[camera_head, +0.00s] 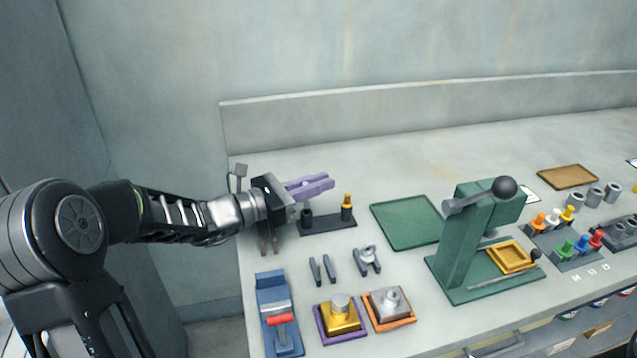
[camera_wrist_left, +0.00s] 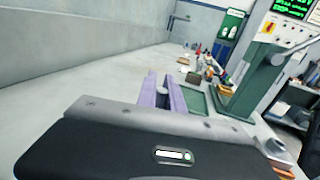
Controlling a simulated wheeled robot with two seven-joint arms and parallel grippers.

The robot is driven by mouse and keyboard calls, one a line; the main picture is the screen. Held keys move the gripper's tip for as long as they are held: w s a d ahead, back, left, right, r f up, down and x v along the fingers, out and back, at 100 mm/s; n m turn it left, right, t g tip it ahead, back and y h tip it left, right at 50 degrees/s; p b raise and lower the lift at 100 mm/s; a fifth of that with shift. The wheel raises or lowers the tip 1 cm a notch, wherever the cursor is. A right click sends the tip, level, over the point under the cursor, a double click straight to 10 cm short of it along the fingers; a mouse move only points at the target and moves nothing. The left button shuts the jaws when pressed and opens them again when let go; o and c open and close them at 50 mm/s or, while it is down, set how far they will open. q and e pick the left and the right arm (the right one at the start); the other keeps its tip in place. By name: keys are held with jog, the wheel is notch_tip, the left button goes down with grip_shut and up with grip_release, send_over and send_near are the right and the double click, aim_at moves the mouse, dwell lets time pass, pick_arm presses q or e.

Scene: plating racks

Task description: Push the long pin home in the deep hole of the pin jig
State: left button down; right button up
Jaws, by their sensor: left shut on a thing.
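The pin jig (camera_head: 328,223) is a dark flat base with two dark upright sockets. A brass-yellow pin (camera_head: 347,200) stands upright in its right socket (camera_head: 347,214). The left socket (camera_head: 306,216) is short and dark, and its top is close under my gripper. My left gripper (camera_head: 325,183) has purple fingers and lies level above the jig, pointing right, with its tips left of the brass pin and apart from it. In the left wrist view its fingers (camera_wrist_left: 167,92) are close together on a small grey thing (camera_wrist_left: 183,88), which I cannot identify. My right gripper is out of view.
A green mat (camera_head: 406,222) lies right of the jig, and a green lever press (camera_head: 462,240) stands beyond it. Small grey parts (camera_head: 366,260), a blue fixture (camera_head: 276,310) and two square blocks (camera_head: 340,315) are nearer the front. The table behind the jig is clear up to the wall.

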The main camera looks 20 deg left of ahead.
pick_arm(q)
jog(key=shift+f+b, duration=1.15)
jog(key=shift+f, duration=0.3)
jog(key=shift+r, duration=0.1)
jog(key=shift+r+p, duration=0.85)
jog(key=shift+r, duration=0.15)
jog(key=shift+f+b, duration=1)
jog(key=shift+f, duration=0.15)
dwell(1.1)
jog(key=c, duration=1.8)
grip_release()
jog(key=o, duration=0.4)
jog(key=shift+s+f, duration=0.1)
